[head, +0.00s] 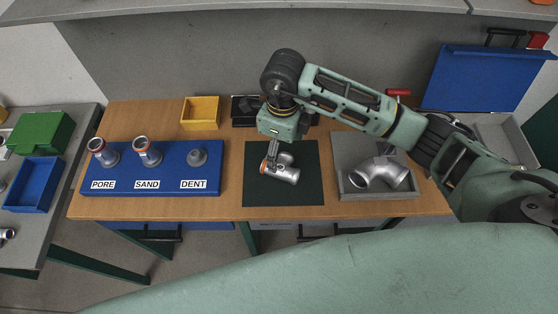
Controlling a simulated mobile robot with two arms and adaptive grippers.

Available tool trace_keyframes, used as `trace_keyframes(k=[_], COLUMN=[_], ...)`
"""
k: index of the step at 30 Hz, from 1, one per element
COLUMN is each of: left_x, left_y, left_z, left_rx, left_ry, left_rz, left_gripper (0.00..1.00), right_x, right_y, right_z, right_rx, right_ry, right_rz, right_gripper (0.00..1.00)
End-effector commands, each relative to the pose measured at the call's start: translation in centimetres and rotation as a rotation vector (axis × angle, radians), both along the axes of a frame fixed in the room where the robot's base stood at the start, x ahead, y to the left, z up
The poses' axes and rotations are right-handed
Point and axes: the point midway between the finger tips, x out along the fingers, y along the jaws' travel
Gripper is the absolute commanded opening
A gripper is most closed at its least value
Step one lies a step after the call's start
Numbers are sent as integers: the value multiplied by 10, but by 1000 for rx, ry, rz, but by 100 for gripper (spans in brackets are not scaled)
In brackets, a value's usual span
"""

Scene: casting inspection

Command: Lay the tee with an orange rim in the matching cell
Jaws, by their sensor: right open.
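A silvery metal tee (284,173) lies on the dark mat (310,195) in the middle of the bench; a faint orange edge shows at its right end. My right gripper (271,162) points down at the tee's left part with its jaws open; I cannot tell whether the fingers touch it. A blue board (125,184) to the left has places labelled PORE, SAND and DENT. My left gripper is not in view.
A grey tray (350,194) on the right holds silvery pipe fittings (380,174). A yellow bin (201,112) and a dark device (244,108) stand behind. Green (41,132) and blue bins (34,184) are on the left side table. My right arm spans the bench's right side.

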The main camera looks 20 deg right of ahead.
Motion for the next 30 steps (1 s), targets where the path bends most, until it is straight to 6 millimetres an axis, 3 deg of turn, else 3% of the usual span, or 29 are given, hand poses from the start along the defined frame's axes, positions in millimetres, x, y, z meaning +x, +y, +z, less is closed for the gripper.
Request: trace_keyframes(k=[10, 18, 26, 30], left_x=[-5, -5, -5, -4], left_y=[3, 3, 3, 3], left_z=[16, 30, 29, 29], left_rx=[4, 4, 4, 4], left_ry=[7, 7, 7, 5], left_rz=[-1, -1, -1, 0], left_gripper=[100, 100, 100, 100], right_x=[-3, -5, -4, -4], right_y=[-3, -3, -2, -2], right_z=[-34, -72, -77, -77], right_rx=[-15, -13, -12, -12], right_ry=[5, 3, 1, 1], right_rz=[-2, -2, -1, -1], right_gripper=[80, 80, 80, 70])
